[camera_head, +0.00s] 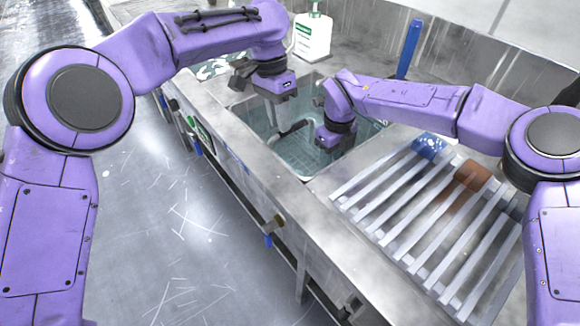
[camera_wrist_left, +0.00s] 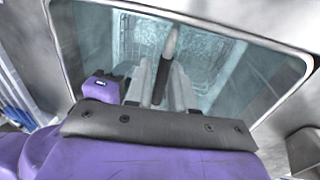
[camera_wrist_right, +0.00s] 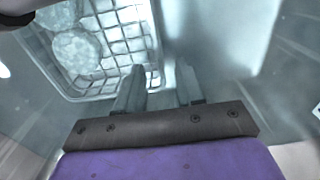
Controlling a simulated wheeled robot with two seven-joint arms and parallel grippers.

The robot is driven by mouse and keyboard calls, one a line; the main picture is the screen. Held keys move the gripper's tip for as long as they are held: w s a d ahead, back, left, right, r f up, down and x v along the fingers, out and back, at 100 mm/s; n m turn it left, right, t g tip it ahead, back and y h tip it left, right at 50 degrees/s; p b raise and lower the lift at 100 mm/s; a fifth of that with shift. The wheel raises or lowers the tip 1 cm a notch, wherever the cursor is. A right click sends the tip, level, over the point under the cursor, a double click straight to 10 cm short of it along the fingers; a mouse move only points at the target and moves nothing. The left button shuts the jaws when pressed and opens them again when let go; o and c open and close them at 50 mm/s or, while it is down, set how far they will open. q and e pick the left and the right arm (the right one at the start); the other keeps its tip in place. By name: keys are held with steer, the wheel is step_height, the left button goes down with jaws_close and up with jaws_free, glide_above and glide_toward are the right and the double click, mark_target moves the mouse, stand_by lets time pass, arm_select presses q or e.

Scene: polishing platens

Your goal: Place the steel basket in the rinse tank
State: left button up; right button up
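The rinse tank (camera_head: 252,108) is a sunken, water-filled basin in the steel bench. The steel basket is a wire mesh box; in the right wrist view (camera_wrist_right: 128,38) it holds round, pale discs. In the left wrist view its mesh (camera_wrist_left: 205,60) shows down in the tank. A dark handle bar (camera_head: 291,132) spans above it. My left gripper (camera_head: 274,122) points down over the tank, its fingers closely either side of the bar (camera_wrist_left: 171,45). My right gripper (camera_wrist_right: 158,88) is low in the tank, fingers apart and empty, near a basket corner.
A slatted rack (camera_head: 420,235) lies on the bench at the right, with a blue pad (camera_head: 429,147) and a brown pad (camera_head: 472,175). A white bottle (camera_head: 313,36) and a blue post (camera_head: 410,48) stand behind the tank. Steel rims surround the tank.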

arm_select(q)
step_height(320, 180, up, 12)
steer(key=w+a, duration=0.1)
steer(key=shift+w+a+f, duration=0.15)
steer(key=shift+w+a, duration=0.15)
steer(key=shift+w, duration=0.05)
arm_select(e)
step_height(320, 180, up, 12)
stand_by(0.4)
